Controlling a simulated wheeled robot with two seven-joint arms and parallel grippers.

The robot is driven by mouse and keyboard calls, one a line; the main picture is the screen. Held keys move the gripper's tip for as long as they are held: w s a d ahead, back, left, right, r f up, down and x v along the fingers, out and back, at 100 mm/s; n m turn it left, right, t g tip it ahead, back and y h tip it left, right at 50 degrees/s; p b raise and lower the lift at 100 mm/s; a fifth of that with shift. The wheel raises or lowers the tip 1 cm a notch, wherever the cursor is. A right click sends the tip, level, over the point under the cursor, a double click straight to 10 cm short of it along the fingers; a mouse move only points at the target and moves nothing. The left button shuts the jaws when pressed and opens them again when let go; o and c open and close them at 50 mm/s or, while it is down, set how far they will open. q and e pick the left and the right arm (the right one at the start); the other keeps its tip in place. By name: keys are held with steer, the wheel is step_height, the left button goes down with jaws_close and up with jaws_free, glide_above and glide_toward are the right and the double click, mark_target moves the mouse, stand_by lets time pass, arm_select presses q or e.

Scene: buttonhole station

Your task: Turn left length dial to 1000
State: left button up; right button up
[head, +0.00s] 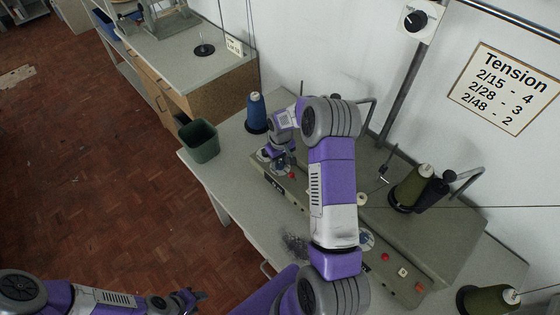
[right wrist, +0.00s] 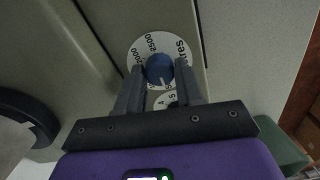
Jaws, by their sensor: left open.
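A blue dial knob (right wrist: 160,69) sits on a round white scale plate (right wrist: 182,47) in the right wrist view. I can read 2500, 2000 and part of "Metres" on it; other figures are covered. A pale pointer mark shows at the knob's lower edge; its exact reading is unclear. My right gripper (right wrist: 160,82) has one finger on each side of the knob, seemingly touching it. In the head view my right gripper (head: 279,160) is at the left end of the grey-green machine (head: 440,235), hiding the dial. My left gripper (head: 189,300) is open, low over the floor side.
A green bin (head: 201,142) and a blue thread cone (head: 256,113) stand near the machine's left end. Olive spools (head: 411,188) are further right. A Tension sign (head: 507,88) hangs on the wall. A smaller dial plate (right wrist: 164,100) lies beside the knob, partly hidden.

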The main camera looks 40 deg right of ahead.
steer(key=c, duration=0.6)
steer(key=shift+o, duration=0.2)
steer(key=shift+m, duration=0.5)
steer(key=m+b, duration=0.1)
steer(key=m, duration=0.2)
steer(key=shift+m, duration=2.4)
steer(key=o, duration=1)
steer(key=shift+o, duration=0.2)
